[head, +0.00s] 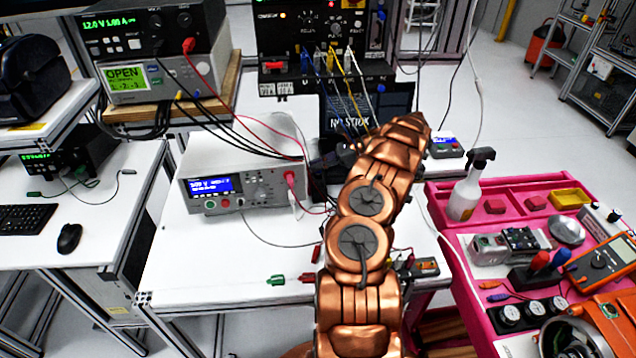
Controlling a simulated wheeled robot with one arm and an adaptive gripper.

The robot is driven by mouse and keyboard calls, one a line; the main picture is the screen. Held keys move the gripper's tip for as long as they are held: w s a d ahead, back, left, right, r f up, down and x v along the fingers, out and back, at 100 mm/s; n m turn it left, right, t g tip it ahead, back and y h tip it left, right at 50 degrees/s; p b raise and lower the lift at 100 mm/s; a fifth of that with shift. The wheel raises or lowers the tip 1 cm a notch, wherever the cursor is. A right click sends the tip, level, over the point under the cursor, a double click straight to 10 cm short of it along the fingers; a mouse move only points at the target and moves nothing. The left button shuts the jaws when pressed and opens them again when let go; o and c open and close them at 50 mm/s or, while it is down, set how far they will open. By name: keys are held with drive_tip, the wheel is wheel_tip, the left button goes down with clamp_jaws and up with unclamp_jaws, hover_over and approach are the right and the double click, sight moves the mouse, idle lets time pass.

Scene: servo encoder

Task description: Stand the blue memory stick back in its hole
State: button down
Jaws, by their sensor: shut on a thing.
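My copper arm rises from the bottom middle and bends over the white bench in the head view. A dark part that looks like my gripper (334,158) shows partly at the left of the arm, in front of the black screen. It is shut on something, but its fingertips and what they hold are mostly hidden. I cannot make out the blue memory stick or its hole. The black screen (352,112) behind the arm carries light lettering that reads "NO STICK", partly covered by the arm.
A white bench meter (240,168) stands left of the arm. A black rack unit with coloured cables (312,50) stands behind. A spray bottle (468,188) and a pink tool tray (535,185) are at the right. The bench's front left (200,255) is mostly clear.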

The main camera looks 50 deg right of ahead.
drive_tip(key=shift+f+b, duration=0.7)
drive_tip(key=shift+f, duration=0.45)
idle(0.4)
drive_tip(key=c, duration=1.2)
unclamp_jaws()
drive_tip(key=shift+v, duration=5.85)
drive_tip(key=shift+s+d, duration=0.1)
